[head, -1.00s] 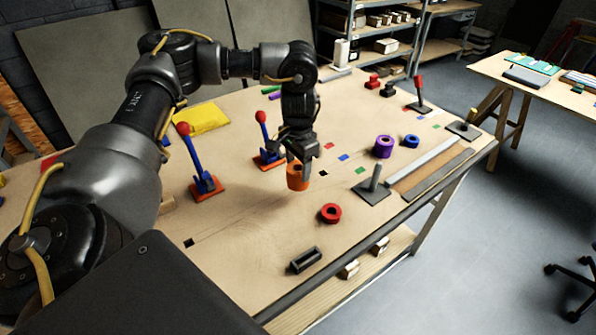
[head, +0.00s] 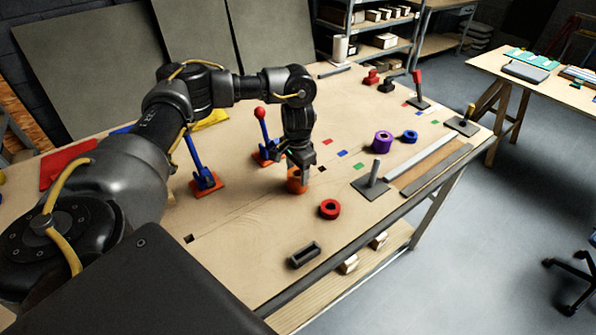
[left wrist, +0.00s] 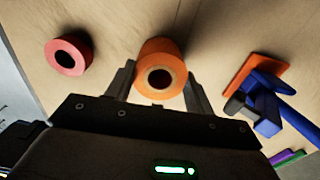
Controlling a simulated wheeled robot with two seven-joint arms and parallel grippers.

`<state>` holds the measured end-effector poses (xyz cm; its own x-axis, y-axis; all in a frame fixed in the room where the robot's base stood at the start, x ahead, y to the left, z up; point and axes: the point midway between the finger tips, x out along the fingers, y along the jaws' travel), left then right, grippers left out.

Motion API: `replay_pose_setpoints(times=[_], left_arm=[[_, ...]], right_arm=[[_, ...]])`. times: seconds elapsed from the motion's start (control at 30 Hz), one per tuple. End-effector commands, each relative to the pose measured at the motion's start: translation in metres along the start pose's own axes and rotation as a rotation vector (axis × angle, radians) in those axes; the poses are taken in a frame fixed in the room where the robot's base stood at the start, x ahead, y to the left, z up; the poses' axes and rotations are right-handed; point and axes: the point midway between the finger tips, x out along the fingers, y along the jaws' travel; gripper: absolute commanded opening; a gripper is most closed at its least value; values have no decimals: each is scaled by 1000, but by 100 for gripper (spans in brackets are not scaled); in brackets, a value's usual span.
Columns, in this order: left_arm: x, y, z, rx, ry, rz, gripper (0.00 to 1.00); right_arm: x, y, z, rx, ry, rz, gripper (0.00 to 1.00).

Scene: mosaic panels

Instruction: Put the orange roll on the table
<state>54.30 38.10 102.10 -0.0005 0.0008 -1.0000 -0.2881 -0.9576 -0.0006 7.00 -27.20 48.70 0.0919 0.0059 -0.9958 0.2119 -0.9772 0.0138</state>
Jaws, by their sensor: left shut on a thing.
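The orange roll (head: 297,184) is at the middle of the wooden table (head: 240,230), upright, at or very close to the tabletop; I cannot tell whether its base touches. My left gripper (head: 299,172) comes down from above and is shut on the roll. In the left wrist view the orange roll (left wrist: 160,68) sits between the two fingers of my left gripper (left wrist: 158,85), with its dark hole facing the camera. The fingers hide part of the roll in the head view. My right gripper is not in view.
A red roll (head: 329,209) lies just in front, with a dark grey block (head: 304,255) nearer the edge. A grey post on a base (head: 373,184) stands to the right. Blue-and-orange clamps (head: 204,170) stand to the left. Purple (head: 382,141) and blue (head: 410,137) rolls lie farther right.

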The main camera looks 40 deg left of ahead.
Motion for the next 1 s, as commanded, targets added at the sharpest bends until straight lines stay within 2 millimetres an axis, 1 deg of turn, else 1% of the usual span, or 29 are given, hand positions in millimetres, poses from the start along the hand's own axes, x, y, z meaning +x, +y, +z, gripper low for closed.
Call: replay_pose_setpoints(times=[0.2, 0.23, 0.37, 0.4, 0.67, 0.77, 0.87, 1.0], left_arm=[[4, 0, 0, 0, -1, 1, 28], [4, 0, 0, 0, -1, 0, 56], [3, 0, 0, 0, -1, 0, 73], [3, 0, 0, 0, -1, 0, 75], [2, 0, 0, 0, 0, 0, 75], [-4, 0, 0, 0, 2, -1, 75], [-17, 0, -1, 2, 4, -2, 75], [-44, -1, -1, 2, 6, -3, 75]], right_arm=[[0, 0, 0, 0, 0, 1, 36], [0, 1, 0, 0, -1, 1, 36], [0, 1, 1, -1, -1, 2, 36], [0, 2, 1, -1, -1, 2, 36], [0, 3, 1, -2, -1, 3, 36], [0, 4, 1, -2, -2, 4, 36], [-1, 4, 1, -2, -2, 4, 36], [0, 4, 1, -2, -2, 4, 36]])
